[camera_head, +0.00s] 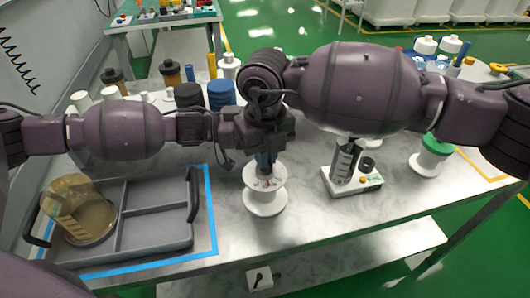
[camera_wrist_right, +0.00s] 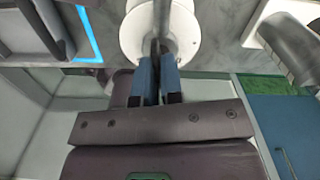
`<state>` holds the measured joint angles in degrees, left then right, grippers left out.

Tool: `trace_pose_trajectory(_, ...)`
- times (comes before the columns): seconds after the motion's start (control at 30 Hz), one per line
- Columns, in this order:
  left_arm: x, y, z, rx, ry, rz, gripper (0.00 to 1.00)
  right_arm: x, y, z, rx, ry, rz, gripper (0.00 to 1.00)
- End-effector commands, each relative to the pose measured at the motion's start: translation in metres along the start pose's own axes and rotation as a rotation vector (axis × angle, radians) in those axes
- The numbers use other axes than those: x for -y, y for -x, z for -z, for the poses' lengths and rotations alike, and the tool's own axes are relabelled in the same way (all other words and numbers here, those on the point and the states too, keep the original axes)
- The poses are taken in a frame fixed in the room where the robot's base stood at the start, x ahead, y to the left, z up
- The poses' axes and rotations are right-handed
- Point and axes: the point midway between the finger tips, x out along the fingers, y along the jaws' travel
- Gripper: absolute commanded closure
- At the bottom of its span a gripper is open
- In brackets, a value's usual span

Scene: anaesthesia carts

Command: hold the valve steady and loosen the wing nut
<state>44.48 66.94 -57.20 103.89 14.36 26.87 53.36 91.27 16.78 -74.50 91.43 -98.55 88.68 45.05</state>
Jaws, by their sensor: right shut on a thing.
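A white spool-shaped stand (camera_head: 264,198) is on the bench below my right gripper (camera_head: 265,165). The stand's round top also shows in the right wrist view (camera_wrist_right: 135,42). My right gripper's blue-tipped fingers (camera_wrist_right: 159,72) are shut on a thin grey part (camera_wrist_right: 162,22) above the stand's top. I cannot make out whether this part is the valve or the wing nut; the fingers and wrist hide most of it. My left arm comes in from the left and ends close beside the right wrist. Its fingers cannot be made out there.
A grey divided tray (camera_head: 155,215) with an amber round container (camera_head: 78,212) lies inside blue tape at left. A white device (camera_head: 352,180) stands right of the stand, and a green-topped spool (camera_head: 432,152) farther right. Jars and dark blue cylinders (camera_head: 221,94) stand behind the arms.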

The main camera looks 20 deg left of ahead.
Motion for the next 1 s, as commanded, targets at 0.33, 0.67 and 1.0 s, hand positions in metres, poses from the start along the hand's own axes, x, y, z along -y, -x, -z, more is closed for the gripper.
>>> trace_pose_trajectory(0.33,0.0002,0.0001,-0.0001,0.001,0.000,0.001,1.00,-0.0007,0.0005,-0.0001,0.001,0.027,-0.001,1.00)
trace_pose_trajectory(0.67,0.0002,0.0001,-0.0002,0.001,0.000,0.001,1.00,-0.0007,0.0009,-0.0002,0.002,0.173,0.000,1.00)
trace_pose_trajectory(1.0,0.0001,0.0002,-0.0004,0.001,0.000,0.001,1.00,-0.0006,0.0007,-0.0001,0.001,0.485,-0.001,1.00)
